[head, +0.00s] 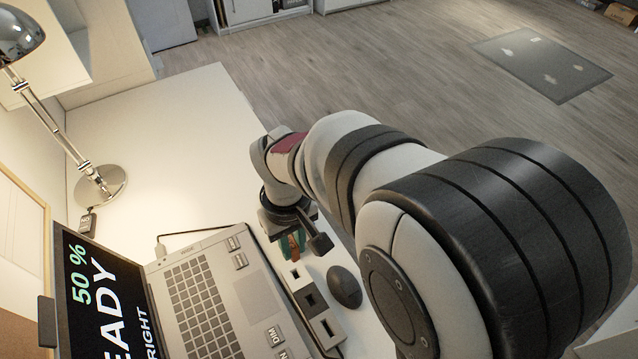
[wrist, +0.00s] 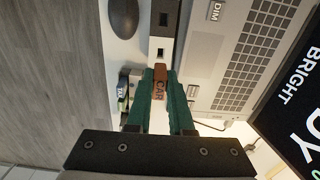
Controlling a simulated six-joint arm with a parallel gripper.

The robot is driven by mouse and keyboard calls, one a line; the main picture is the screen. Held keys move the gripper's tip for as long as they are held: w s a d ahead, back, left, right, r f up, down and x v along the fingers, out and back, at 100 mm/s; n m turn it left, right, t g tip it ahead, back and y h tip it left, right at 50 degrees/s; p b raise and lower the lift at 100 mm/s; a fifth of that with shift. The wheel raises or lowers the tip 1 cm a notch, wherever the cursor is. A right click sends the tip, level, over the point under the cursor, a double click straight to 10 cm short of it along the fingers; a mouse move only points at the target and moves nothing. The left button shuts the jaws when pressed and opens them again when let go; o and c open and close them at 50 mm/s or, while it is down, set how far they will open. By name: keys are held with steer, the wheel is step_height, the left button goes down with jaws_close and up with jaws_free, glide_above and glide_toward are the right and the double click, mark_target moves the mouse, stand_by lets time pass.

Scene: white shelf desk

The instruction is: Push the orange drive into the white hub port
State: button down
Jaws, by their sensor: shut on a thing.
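The orange drive (wrist: 159,89), lettered "CAR", is held between the green fingers of my gripper (wrist: 160,82) in the wrist view. In the head view my gripper (head: 291,246) is partly hidden by its own housing, with a bit of orange showing between the fingers. The hub's white port section (wrist: 160,51) lies straight ahead of the drive's front end in the wrist view. The white section also shows in the head view (head: 294,276). The drive's front end is very close to it; I cannot tell whether they touch.
A black section (head: 311,299) and a grey section (head: 325,328) continue the hub. A dark mouse (head: 344,287) sits to its right, and an open laptop (head: 200,300) to its left. A small item lettered "TAX" (wrist: 122,91) lies beside my fingers. A lamp (head: 98,186) stands further back.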

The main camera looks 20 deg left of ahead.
mark_target(295, 261)
steer(key=shift+s+f, duration=0.1)
steer(key=shift+f, duration=2.8)
steer(key=shift+f, duration=1.45)
steer(key=c, duration=0.7)
jaws_free()
step_height(295, 261, up, 16)
steer(key=shift+f, duration=0.1)
